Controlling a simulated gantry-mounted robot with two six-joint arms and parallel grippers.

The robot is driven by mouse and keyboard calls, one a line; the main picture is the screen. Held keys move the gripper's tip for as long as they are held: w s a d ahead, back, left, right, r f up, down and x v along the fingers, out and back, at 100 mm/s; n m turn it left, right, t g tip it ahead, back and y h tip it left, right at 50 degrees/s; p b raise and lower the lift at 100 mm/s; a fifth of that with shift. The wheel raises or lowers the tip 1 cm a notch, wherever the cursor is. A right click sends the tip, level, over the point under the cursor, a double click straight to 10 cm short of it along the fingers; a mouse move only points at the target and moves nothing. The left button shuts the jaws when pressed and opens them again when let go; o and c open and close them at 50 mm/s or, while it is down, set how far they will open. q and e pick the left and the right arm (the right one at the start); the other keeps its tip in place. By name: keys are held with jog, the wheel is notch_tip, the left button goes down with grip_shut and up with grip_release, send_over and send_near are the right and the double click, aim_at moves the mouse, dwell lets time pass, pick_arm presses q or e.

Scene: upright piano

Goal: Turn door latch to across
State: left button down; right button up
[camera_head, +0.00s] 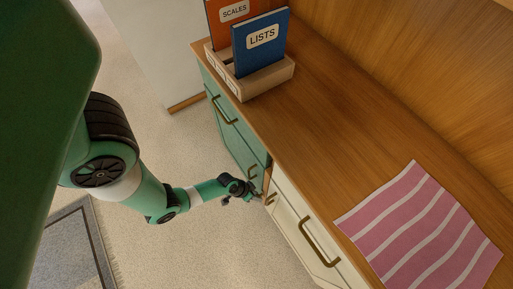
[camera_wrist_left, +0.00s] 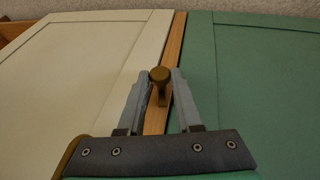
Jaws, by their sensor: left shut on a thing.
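The door latch (camera_wrist_left: 160,76) is a small brass-coloured turn piece with a round knob, on the wooden strip between the cream door (camera_wrist_left: 70,75) and the green door (camera_wrist_left: 265,85) in the left wrist view. My left gripper (camera_wrist_left: 161,88) is shut on the latch, one finger on each side of it. The latch's part behind the knob seems to run along the strip, though the fingers partly hide it. In the head view my left gripper (camera_head: 259,195) is at the cabinet front, where the green and cream parts meet; the latch is hard to make out there. My right gripper is not in view.
The cabinet's wooden top (camera_head: 315,130) carries a wooden holder (camera_head: 268,81) with an orange book and a blue book (camera_head: 262,42), and a pink striped cloth (camera_head: 425,230). Brass handles (camera_head: 318,245) stick out of the front. A grey rug (camera_head: 70,250) lies on the floor.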

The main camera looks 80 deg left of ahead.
pick_arm(q)
jog(key=c, duration=0.6)
grip_release()
jog(key=p+v, duration=0.7)
jog(key=v, duration=0.4)
jog(key=shift+s+r, duration=0.2)
jog(key=shift+r, duration=0.1)
